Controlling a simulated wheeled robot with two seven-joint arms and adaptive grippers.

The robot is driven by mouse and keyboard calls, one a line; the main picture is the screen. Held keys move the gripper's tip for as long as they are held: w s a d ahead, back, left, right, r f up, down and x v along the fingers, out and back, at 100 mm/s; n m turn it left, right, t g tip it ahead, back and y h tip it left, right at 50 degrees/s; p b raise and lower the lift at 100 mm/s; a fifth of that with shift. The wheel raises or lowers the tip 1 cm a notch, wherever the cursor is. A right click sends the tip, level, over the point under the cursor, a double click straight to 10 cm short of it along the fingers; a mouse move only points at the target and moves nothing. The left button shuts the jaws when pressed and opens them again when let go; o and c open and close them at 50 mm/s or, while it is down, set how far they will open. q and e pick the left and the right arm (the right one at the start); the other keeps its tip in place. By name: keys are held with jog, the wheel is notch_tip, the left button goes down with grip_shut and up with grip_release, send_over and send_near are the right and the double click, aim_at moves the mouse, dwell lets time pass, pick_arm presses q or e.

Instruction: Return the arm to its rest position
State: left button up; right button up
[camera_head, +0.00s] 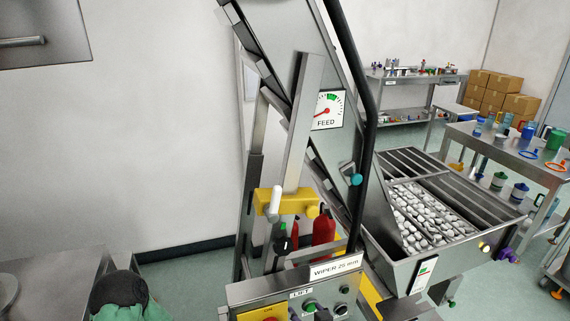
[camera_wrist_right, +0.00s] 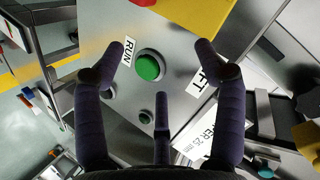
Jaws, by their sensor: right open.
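My right gripper (camera_wrist_right: 162,58) shows in the right wrist view with its dark fingers spread open and nothing held between them. A green button (camera_wrist_right: 150,66) beside a RUN label (camera_wrist_right: 129,52) shows between the fingertips on a grey panel; I cannot tell how far the fingers are from it. A smaller green button (camera_wrist_right: 146,117) shows lower, near the middle finger. In the head view the control panel (camera_head: 270,291) with a LIFT label stands at the bottom centre. My left gripper is not in view.
A tall steel elevator (camera_head: 305,120) with a FEED gauge (camera_head: 326,109) rises over the panel. A hopper (camera_head: 405,268) of pale caps stands at the right. A yellow bracket (camera_head: 286,202) and red cylinder (camera_head: 324,230) sit above the panel. A steel table (camera_head: 60,272) is at lower left.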

jog(key=s+d+f+n+g+p, duration=0.1)
jog(key=s+d+f+g, duration=0.15)
jog(key=f, duration=0.65)
jog(key=s+d+f+g+p, duration=0.1)
jog(key=s+f+g, duration=0.25)
jog(key=f, duration=0.45)
jog(key=s+f+g, duration=0.5)
jog(key=s+f, duration=0.5)
jog(key=s, duration=0.1)
jog(key=shift+d+f+n+p, duration=0.3)
jog(key=shift+d+n+p, duration=0.1)
jog(key=shift+w, duration=0.1)
